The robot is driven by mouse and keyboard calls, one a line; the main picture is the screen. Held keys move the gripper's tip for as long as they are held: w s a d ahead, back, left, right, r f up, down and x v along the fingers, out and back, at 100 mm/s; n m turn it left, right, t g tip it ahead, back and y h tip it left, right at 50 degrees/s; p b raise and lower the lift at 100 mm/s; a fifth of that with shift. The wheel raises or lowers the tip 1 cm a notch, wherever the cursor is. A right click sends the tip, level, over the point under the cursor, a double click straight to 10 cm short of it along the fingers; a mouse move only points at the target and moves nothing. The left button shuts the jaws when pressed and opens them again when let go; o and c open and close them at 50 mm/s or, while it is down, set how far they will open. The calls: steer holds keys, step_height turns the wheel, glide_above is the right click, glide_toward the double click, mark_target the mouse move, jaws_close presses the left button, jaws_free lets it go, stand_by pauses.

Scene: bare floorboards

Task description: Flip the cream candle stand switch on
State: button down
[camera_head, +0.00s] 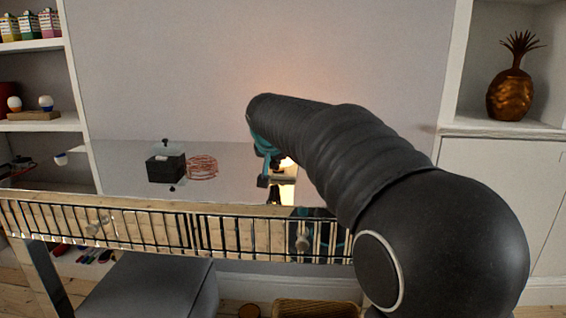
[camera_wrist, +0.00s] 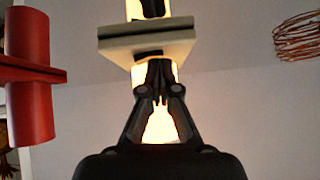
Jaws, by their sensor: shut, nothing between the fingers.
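The cream candle stand (camera_wrist: 172,42) shows at the top of the wrist view as a pale block with a dark switch (camera_wrist: 148,54) on its near face. Bright warm light shows above and below the block, and a glow falls on the wall in the head view. In the head view the stand (camera_head: 283,179) is partly hidden behind my arm. My gripper (camera_wrist: 160,82) is shut and empty, its fingertips just below the block, close to the switch. I cannot tell whether they touch it. In the head view the gripper (camera_head: 273,192) is small and partly hidden.
A black box (camera_head: 165,168) and a copper wire basket (camera_head: 203,168) stand left of the stand on the table. A dark railing (camera_head: 130,228) runs along the front. A red object (camera_wrist: 30,75) is at left in the wrist view. Shelves flank both sides.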

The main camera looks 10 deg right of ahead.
steer(key=shift+f, duration=0.15)
steer(key=shift+s+d, duration=0.15)
steer(key=shift+s+d+r, duration=0.15)
steer(key=shift+d+r, duration=0.05)
steer(key=shift+d, duration=0.4)
steer(key=shift+r, duration=0.1)
step_height(320, 180, up, 4)
steer(key=p, duration=0.3)
steer(key=shift+d+r+p, duration=0.15)
steer(key=shift+r+p, duration=0.1)
steer(key=shift+p, duration=0.1)
steer(key=b+v, duration=0.1)
steer(key=v, duration=0.8)
steer(key=shift+s, duration=0.5)
steer(key=shift+d, duration=0.15)
